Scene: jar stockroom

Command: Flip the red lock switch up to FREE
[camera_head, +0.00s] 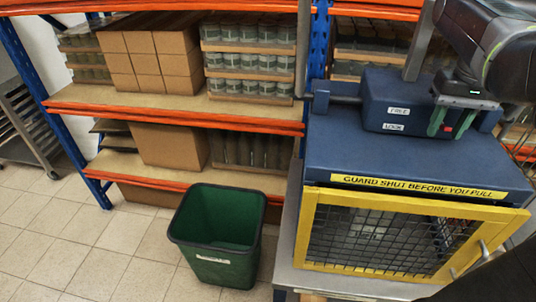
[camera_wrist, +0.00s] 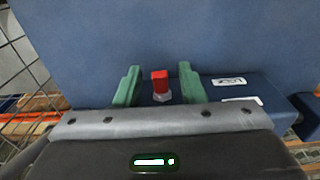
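The red lock switch (camera_head: 447,129) is on the front of a blue box on top of the machine. In the head view its red tip is about level with the lower LOCK label (camera_head: 392,127), below the FREE label (camera_head: 398,111). In the wrist view the red switch (camera_wrist: 160,79) stands on a pale nut-like base. My gripper (camera_head: 449,122) is open, with its green fingers on either side of the switch. The wrist view shows a gap between the switch and each finger of my gripper (camera_wrist: 158,84).
A yellow-framed mesh guard (camera_head: 312,232) is on the machine front, under a "GUARD SHUT BEFORE YOU PULL" strip (camera_head: 418,186). A green bin (camera_head: 215,274) stands on the floor to the left. Shelves with orange beams (camera_head: 170,116) hold boxes and jars behind.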

